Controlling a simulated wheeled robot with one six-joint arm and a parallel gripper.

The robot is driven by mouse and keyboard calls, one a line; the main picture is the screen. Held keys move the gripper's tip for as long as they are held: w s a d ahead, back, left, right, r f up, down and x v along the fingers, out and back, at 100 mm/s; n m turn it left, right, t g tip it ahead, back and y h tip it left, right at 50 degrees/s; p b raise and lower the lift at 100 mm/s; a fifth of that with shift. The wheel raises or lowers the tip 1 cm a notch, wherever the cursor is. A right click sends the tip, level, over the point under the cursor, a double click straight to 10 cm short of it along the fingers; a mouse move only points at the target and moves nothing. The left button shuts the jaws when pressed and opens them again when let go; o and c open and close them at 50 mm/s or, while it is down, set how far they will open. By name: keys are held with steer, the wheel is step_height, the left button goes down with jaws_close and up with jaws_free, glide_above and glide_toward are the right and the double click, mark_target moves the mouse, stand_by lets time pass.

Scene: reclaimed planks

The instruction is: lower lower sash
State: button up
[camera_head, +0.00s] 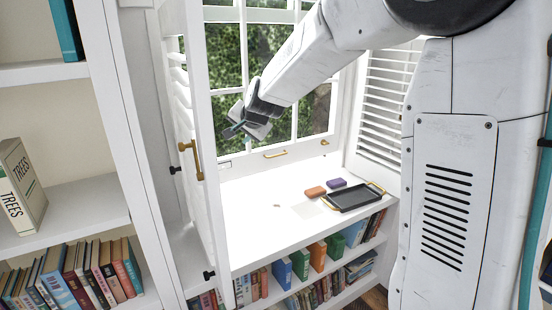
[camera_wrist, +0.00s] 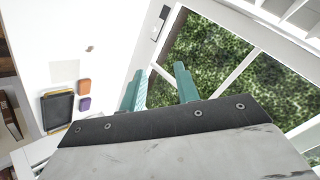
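The lower sash (camera_head: 275,158) is a white wooden frame with panes and greenery behind it; a brass pull (camera_head: 275,154) sits on its bottom rail. I cannot tell whether a gap lies under that rail. My gripper (camera_head: 236,130) is in front of the left part of the panes, above the sill, and left of and higher than the brass pull. In the wrist view its two teal fingers (camera_wrist: 160,88) stand apart with nothing between them. White window bars (camera_wrist: 232,72) show beyond them there. The brass pull is not visible in the wrist view.
A louvred shutter with a brass handle (camera_head: 196,160) stands open close left of my gripper; another shutter (camera_head: 382,105) is at right. The white sill (camera_head: 250,200) holds a dark tray (camera_head: 340,200), an orange block (camera_head: 315,192) and a purple block (camera_head: 336,184). Its left part is mostly clear.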

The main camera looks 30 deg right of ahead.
steer(key=w+d+f+m+t+h, duration=0.1)
steer(key=w+d+f+m, duration=0.1)
steer(key=w, duration=0.3)
steer(key=w+d+f+m+t+h, duration=0.1)
steer(key=w+d+f+m, duration=0.15)
steer(key=w, duration=0.25)
steer(key=m+h, duration=0.6)
glide_toward(276, 156)
steer(key=w+a+r, duration=0.1)
steer(key=a+r, duration=0.4)
steer(key=a, duration=0.1)
steer(key=w+d+f+m+h, duration=0.1)
steer(key=d+f+m+h, duration=0.35)
steer(key=d+f, duration=0.2)
steer(key=shift+y, duration=0.35)
steer(key=x, duration=0.4)
steer(key=f+x, duration=0.1)
steer(key=x, duration=0.2)
steer(key=shift+w+a, duration=0.2)
steer(key=shift+a, duration=0.1)
steer(key=shift+f, duration=0.1)
jaws_close()
